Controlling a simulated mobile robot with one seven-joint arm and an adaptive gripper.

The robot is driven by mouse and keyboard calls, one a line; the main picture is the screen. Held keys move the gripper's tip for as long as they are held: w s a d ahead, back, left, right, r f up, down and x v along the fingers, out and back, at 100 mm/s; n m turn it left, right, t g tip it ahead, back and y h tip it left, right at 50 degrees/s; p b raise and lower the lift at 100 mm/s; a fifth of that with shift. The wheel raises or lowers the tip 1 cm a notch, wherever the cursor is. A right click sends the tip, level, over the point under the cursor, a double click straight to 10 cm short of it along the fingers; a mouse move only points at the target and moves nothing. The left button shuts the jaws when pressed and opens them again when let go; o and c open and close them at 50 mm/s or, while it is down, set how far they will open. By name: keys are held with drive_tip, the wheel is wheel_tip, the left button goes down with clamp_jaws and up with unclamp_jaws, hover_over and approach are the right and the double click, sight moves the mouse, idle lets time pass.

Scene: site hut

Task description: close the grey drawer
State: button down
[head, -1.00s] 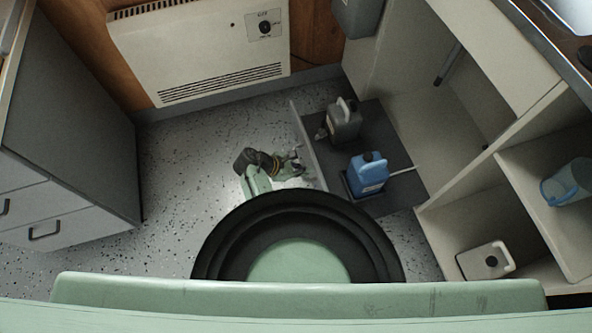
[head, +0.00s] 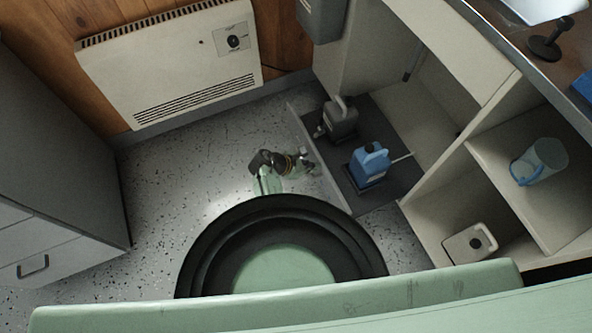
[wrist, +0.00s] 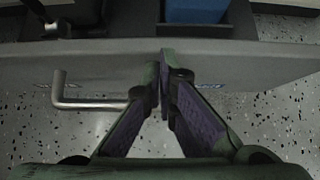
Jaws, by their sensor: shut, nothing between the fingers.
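The grey drawer (head: 331,184) is pulled out from the low part of the pale cabinet. My gripper (head: 308,161) is low over the floor, outside the drawer's front panel. In the wrist view my gripper (wrist: 165,58) is shut and empty, its fingertips overlapping the front panel (wrist: 255,68). Whether they touch it I cannot tell. A metal bar handle (wrist: 90,104) on the panel shows left of the fingers.
A white heater (head: 170,62) is on the wooden wall. A grey drawer cabinet (head: 65,150) stands at the left. Open shelves at the right hold a clear blue-handled jug (head: 543,160) and a white container (head: 469,243). Speckled floor is clear between the cabinets.

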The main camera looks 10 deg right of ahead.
drive_tip(key=w+d+b, duration=0.1)
drive_tip(key=w+d, duration=0.1)
drive_tip(key=d, duration=0.5)
drive_tip(key=w+d+b, duration=0.1)
drive_tip(key=w+d, duration=0.2)
drive_tip(key=d, duration=0.5)
drive_tip(key=w+d+b, duration=0.1)
drive_tip(key=w+d, duration=0.1)
drive_tip(key=d, duration=0.6)
drive_tip(key=shift+w+d+f+b, duration=0.1)
drive_tip(key=shift+w+b, duration=0.2)
drive_tip(key=shift+b, duration=0.1)
drive_tip(key=shift+w+d, duration=0.2)
drive_tip(key=shift+d, duration=0.5)
